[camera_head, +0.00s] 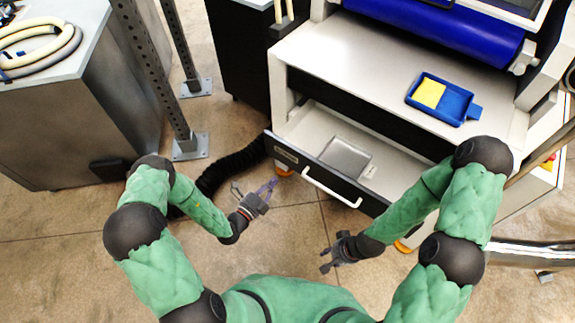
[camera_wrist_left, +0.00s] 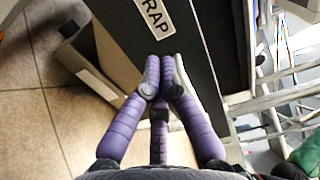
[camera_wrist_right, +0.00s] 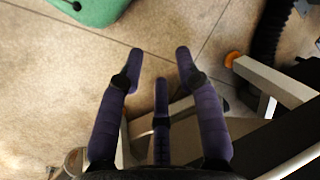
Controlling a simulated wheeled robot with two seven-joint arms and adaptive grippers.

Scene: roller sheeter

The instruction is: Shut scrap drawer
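The scrap drawer stands open below the machine, its dark front (camera_head: 345,185) pulled out toward me with a white bar handle (camera_head: 330,190) on it. Its label reading "RAP" and the dark front (camera_wrist_left: 190,70) fill the upper middle of the left wrist view. My left gripper (camera_head: 268,187) is just in front of the drawer's left end, left of the handle. Its purple fingers (camera_wrist_left: 160,68) are closed together with nothing seen between them. My right gripper (camera_head: 326,258) is low, in front of the drawer and apart from it. Its fingers (camera_wrist_right: 160,65) are spread and empty.
A grey metal tray (camera_head: 345,157) lies inside the drawer. A blue tray (camera_head: 455,112) with a yellow block (camera_head: 429,93) sits on the shelf above. A black hose (camera_head: 225,168) and a metal post (camera_head: 165,75) stand left. Floor before the drawer is clear.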

